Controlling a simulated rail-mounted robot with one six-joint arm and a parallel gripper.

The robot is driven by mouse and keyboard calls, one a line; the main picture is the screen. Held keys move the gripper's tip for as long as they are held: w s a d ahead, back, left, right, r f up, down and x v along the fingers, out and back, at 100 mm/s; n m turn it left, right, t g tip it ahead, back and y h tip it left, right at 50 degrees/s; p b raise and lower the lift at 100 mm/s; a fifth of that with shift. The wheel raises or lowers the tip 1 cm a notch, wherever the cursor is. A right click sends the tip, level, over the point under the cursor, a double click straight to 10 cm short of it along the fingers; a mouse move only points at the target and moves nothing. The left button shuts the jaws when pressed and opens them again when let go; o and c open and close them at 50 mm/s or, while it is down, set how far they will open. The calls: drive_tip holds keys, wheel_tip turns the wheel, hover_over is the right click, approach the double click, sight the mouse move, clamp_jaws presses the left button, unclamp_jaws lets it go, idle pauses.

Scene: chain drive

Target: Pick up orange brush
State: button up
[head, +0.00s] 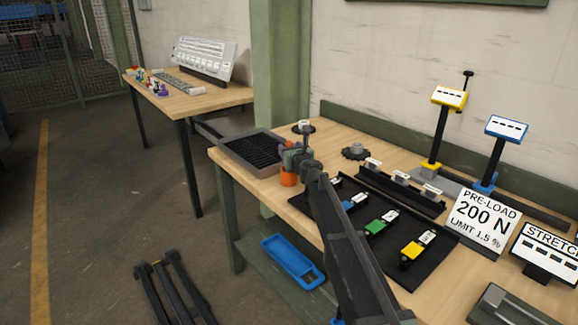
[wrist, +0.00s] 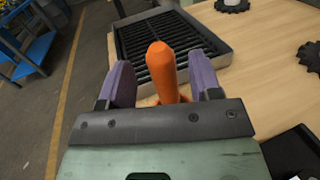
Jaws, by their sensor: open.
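The orange brush (wrist: 162,68) shows in the wrist view as a rounded orange handle, standing between the two purple fingers of my gripper (wrist: 160,78). A gap shows on each side of the handle, so the fingers are open around it and not closed on it. In the head view, the orange part of the brush (head: 288,178) is at the left end of the workbench, directly below my gripper (head: 291,161). The lower end of the brush is hidden behind the gripper in the wrist view.
A black-ribbed grey tray (head: 233,158) lies just left of the brush. Sprockets (head: 355,153) sit behind to the right. A black mat (head: 410,268) holds coloured parts, and a black rack (head: 385,192) stands behind it. A blue tray (head: 292,262) is on the lower shelf.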

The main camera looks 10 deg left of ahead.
drive_tip(key=x, duration=0.4)
drive_tip(key=shift+w+f, duration=0.1)
drive_tip(key=shift+w, duration=0.05)
drive_tip(key=c, duration=1)
